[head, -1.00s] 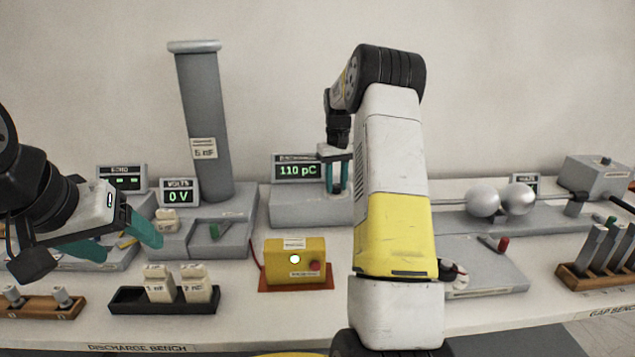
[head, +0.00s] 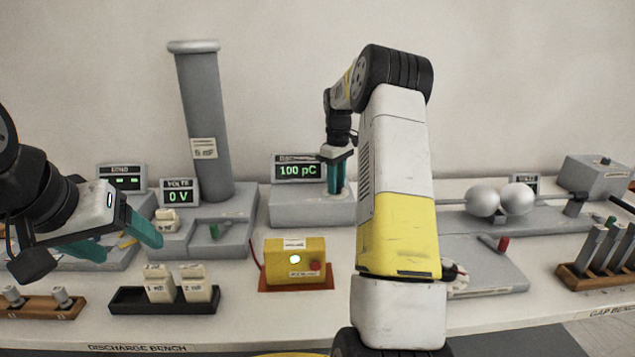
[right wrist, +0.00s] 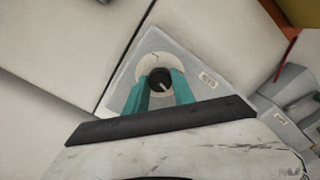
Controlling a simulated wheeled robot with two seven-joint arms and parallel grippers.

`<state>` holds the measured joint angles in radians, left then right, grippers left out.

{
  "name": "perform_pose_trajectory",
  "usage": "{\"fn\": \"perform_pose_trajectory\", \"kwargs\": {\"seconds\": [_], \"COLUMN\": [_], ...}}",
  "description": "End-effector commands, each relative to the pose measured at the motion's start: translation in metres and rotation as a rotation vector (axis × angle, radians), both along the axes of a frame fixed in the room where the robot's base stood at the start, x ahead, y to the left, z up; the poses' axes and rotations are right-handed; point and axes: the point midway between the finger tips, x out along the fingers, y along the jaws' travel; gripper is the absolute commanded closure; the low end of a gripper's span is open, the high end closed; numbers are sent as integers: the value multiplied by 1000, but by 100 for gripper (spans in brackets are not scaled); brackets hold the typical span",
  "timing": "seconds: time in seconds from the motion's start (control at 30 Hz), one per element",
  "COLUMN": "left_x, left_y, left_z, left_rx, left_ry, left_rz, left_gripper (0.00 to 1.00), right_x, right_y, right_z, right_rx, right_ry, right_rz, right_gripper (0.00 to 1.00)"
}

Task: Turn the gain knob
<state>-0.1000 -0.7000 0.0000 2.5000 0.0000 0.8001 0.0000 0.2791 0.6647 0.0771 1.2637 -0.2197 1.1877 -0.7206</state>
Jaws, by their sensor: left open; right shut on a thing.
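The gain knob (right wrist: 160,80) is a small black knob with a pale pointer line on a round light dial, seen in the right wrist view. My right gripper (right wrist: 160,92) is shut on it, with one teal finger on each side. In the head view my right gripper (head: 335,190) points down onto the grey discharge box, and its fingers hide the knob. The box's display (head: 297,170) reads 100 pC. My left gripper (head: 120,245) is open and empty at the left, above the bench.
A yellow box (head: 280,273) with a lit white lamp and red button stands in front. A black tray (head: 132,300) holds two pale blocks. A tall grey column (head: 205,120) stands left of the discharge box. Two metal spheres (head: 484,201) are at the right.

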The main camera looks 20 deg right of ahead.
Motion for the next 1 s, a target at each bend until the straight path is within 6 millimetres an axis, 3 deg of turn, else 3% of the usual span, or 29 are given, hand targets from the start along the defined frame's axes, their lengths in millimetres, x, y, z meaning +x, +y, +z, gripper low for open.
{"fn": "perform_pose_trajectory", "kwargs": {"seconds": [0.37,0.4,0.5,0.83,1.0], "left_x": [0,0,0,0,0], "left_y": [0,0,0,0,0], "left_z": [0,0,0,0,0], "left_rx": [0,0,0,0,0], "left_ry": [0,0,0,0,0], "left_rz": [0,0,0,0,0], "left_gripper": [29,29,29,29,29], "right_x": [0,0,0,0,1], "right_y": [-1,-1,-1,0,0], "right_z": [0,0,0,3,26], "right_rx": [-1,-1,-1,-1,-1], "right_ry": [1,2,1,-1,-3], "right_rz": [3,2,2,2,3], "right_gripper": [100,62,48,48,48]}}
